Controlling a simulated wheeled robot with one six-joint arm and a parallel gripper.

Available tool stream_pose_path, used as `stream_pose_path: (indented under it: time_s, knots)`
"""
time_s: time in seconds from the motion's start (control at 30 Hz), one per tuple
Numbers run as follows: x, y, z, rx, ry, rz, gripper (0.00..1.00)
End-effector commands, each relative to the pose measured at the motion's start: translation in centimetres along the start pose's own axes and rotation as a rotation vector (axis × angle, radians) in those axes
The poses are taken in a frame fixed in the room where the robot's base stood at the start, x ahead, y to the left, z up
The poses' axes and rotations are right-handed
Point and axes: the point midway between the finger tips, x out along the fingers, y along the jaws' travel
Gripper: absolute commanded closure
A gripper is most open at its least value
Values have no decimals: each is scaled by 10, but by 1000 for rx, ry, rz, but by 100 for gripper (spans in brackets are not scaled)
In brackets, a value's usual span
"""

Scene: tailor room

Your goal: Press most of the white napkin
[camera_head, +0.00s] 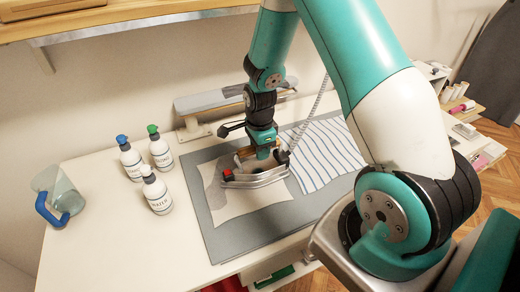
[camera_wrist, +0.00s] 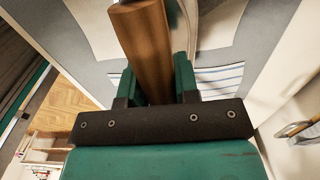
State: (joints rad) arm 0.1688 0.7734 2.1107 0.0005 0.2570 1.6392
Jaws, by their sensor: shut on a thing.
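The white napkin (camera_head: 240,207) lies flat on a grey mat (camera_head: 217,239). It has grey patches at its upper left and right side. An iron (camera_head: 258,180) with a silver body and a red part at its left end is over the napkin's upper middle and hides that part. It appears to rest on the cloth, though contact is hard to confirm. My gripper (camera_head: 263,152) is shut on the iron's handle from above. In the wrist view, the brown handle (camera_wrist: 150,50) passes between the green fingers of my gripper (camera_wrist: 155,80).
A blue-striped cloth (camera_head: 325,150) lies right of the napkin on the mat. White spray bottles (camera_head: 157,193) and a clear jug with a blue handle (camera_head: 62,192) stand left on the white table (camera_head: 110,240). A small padded board (camera_head: 215,100) stands behind. A cord rises from the iron.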

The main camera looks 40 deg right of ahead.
Motion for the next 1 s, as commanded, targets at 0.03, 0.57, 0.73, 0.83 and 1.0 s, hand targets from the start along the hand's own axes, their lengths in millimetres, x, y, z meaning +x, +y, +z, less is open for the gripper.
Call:
stream_pose_path:
  time_s: [0.03,0.57,0.73,0.83,1.0]
  knots:
    - [0,0,0,0,0,-1,100]
    - [0,-17,0,0,0,-1,100]
    - [0,-24,0,0,0,-2,100]
    - [0,-28,0,0,0,-1,100]
    - [0,-35,0,0,0,-2,100]
